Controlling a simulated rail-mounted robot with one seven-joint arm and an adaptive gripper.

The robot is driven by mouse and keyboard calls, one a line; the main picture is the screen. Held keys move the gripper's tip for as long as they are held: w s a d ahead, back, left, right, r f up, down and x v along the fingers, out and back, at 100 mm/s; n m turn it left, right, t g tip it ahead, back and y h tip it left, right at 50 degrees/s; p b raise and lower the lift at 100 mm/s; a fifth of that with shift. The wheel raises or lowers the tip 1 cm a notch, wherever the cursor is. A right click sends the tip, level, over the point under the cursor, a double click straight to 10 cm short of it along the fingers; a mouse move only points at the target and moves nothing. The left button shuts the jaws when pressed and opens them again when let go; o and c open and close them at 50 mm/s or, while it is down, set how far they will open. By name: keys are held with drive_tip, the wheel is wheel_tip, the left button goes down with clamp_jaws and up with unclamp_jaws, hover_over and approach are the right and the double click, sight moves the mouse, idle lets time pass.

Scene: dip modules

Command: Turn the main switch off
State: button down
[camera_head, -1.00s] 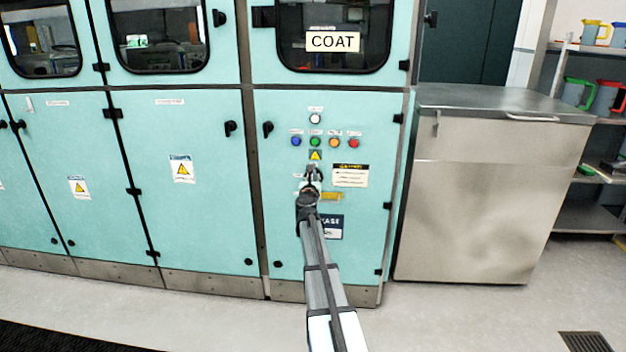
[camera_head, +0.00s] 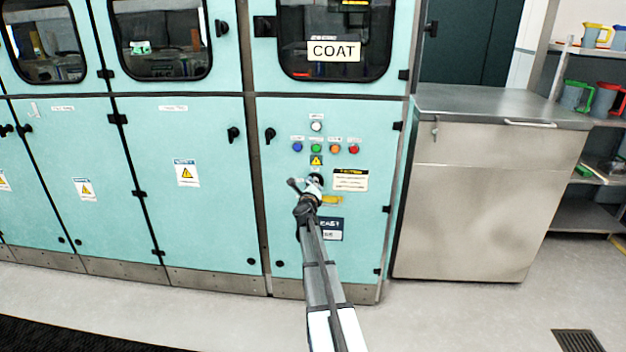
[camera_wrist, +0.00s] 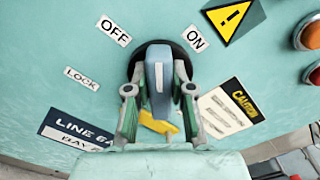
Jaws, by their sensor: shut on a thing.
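The main switch has a blue-grey handle (camera_wrist: 159,72) with a white line, on a round black base (camera_wrist: 138,66). My gripper (camera_wrist: 158,92) is shut on the handle, with one finger on each side. In the wrist view the handle points up, between the OFF label (camera_wrist: 115,29) and the ON label (camera_wrist: 196,38). A LOCK label (camera_wrist: 81,78) is further left. In the head view my gripper (camera_head: 308,190) is at the turquoise cabinet door, tilted to the upper left, and hides much of the switch.
Coloured buttons (camera_head: 316,148) and a warning triangle (camera_head: 316,160) are above the switch. A caution label (camera_head: 350,180) is to its right and a dark sign (camera_head: 329,228) below. A steel cabinet (camera_head: 480,200) stands to the right. The floor in front is clear.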

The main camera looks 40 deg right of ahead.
drive_tip(key=n+p, duration=0.4)
drive_tip(key=n, duration=0.1)
drive_tip(key=shift+w, duration=0.1)
drive_tip(key=shift+f+n+p, duration=0.15)
drive_tip(key=shift+n+p, duration=0.95)
drive_tip(key=shift+n, duration=0.6)
drive_tip(key=c, duration=1)
unclamp_jaws()
drive_tip(key=shift+f, duration=0.1)
drive_tip(key=shift+a, duration=0.1)
